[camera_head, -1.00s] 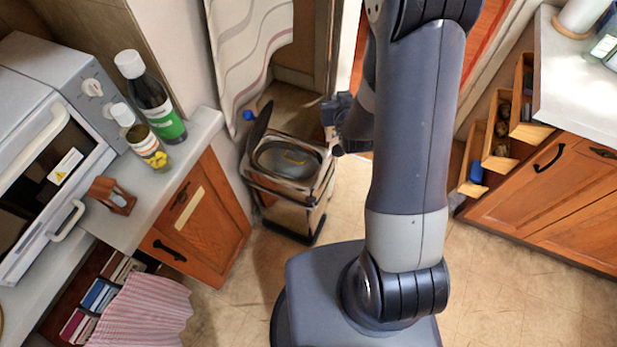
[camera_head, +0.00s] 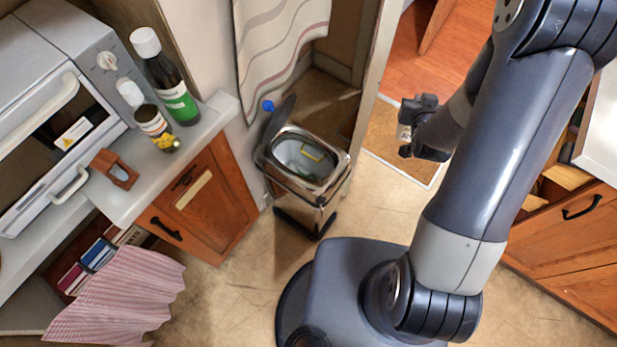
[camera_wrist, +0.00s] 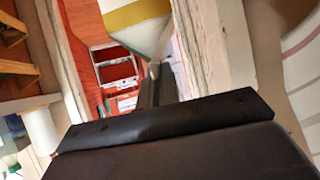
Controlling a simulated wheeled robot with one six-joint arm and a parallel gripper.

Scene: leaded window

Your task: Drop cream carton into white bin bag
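The cream carton shows in the wrist view as a white block with a yellow band (camera_wrist: 138,22), narrowing to a pinched end at my fingertips. My gripper (camera_wrist: 155,82) is shut on that end. In the head view my gripper (camera_head: 408,130) is over the floor, to the right of the bin and apart from it, with a small pale bit of the carton (camera_head: 405,132) between its fingers. The bin (camera_head: 342,172) stands with its dark lid raised. A pale white bag (camera_head: 292,158) lines it, and a yellow-edged item (camera_head: 312,151) lies inside. The bag's bottom is unclear.
A counter (camera_head: 215,112) at left bears an oven (camera_head: 60,90), two bottles (camera_head: 168,85) and a small wooden holder (camera_head: 115,168). A striped curtain (camera_head: 275,50) hangs behind the bin. A doorway opens beyond my gripper. Tiled floor (camera_head: 250,290) is clear before the bin.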

